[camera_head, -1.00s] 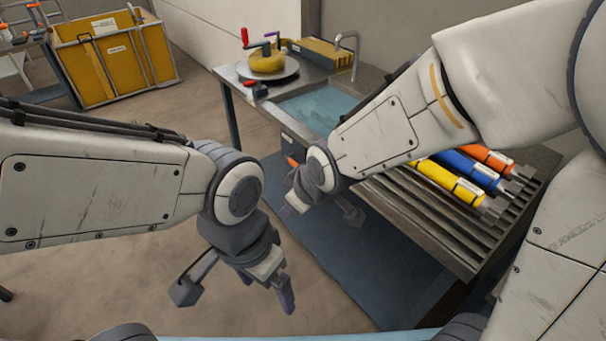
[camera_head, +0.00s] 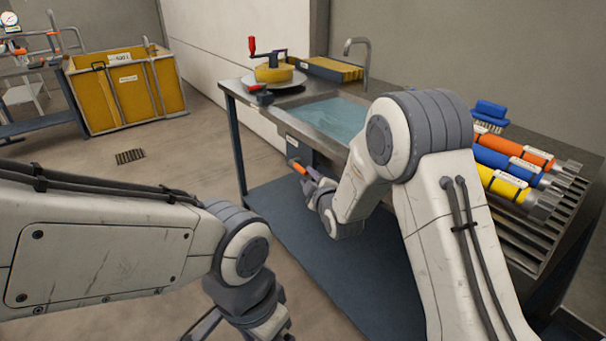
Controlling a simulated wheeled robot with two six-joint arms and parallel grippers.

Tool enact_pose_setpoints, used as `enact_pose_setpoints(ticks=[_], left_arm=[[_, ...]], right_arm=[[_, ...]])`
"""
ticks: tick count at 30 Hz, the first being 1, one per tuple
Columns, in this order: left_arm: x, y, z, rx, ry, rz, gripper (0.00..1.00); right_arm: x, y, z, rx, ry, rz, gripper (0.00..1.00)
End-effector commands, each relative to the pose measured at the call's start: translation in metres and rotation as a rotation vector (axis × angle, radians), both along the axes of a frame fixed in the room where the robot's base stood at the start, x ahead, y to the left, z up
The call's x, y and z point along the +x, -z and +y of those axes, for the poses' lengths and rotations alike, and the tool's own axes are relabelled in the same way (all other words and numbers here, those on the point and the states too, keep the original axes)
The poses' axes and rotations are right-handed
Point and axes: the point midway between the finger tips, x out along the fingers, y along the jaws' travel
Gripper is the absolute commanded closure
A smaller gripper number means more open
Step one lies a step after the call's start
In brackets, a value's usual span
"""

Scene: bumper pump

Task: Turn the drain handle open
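The drain handle (camera_head: 300,168) is a small orange lever on the front of the sink bench, below the blue water of the basin (camera_head: 335,118). My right gripper (camera_head: 313,181) is right at the handle, its fingers small and partly hidden by my wrist. I cannot tell whether they touch the handle or have closed on it. My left gripper (camera_head: 238,333) hangs low at the bottom edge, away from the bench. Its fingers look spread and empty, with the tips cut off by the frame.
Orange, blue and yellow cylinders (camera_head: 510,165) lie on the slatted right part of the bench. A yellow hand-crank unit (camera_head: 274,74) stands at its left end. A yellow bin (camera_head: 125,92) is at the back left. A floor grate (camera_head: 130,156) lies on open floor.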

Motion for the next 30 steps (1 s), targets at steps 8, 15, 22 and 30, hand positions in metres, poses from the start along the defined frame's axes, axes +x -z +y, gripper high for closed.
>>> enact_pose_setpoints(ticks=[8, 15, 22, 30], left_arm=[[0.0, 0.003, 0.0, 0.0, 0.0, 0.0, 0.11], [0.0, 0.004, 0.0, 0.0, 0.0, 0.0, 0.11], [0.0, 0.004, 0.0, 0.0, 0.0, 0.0, 0.11], [0.0, 0.004, 0.0, 0.0, 0.0, 0.0, 0.11]], right_arm=[[0.041, 0.01, 0.013, 0.002, 0.0, 0.001, 0.67], [0.051, 0.012, 0.016, 0.002, 0.0, 0.001, 0.67], [0.051, 0.012, 0.016, 0.001, 0.0, 0.003, 0.71], [0.051, 0.012, 0.016, 0.001, 0.0, 0.003, 1.0]])
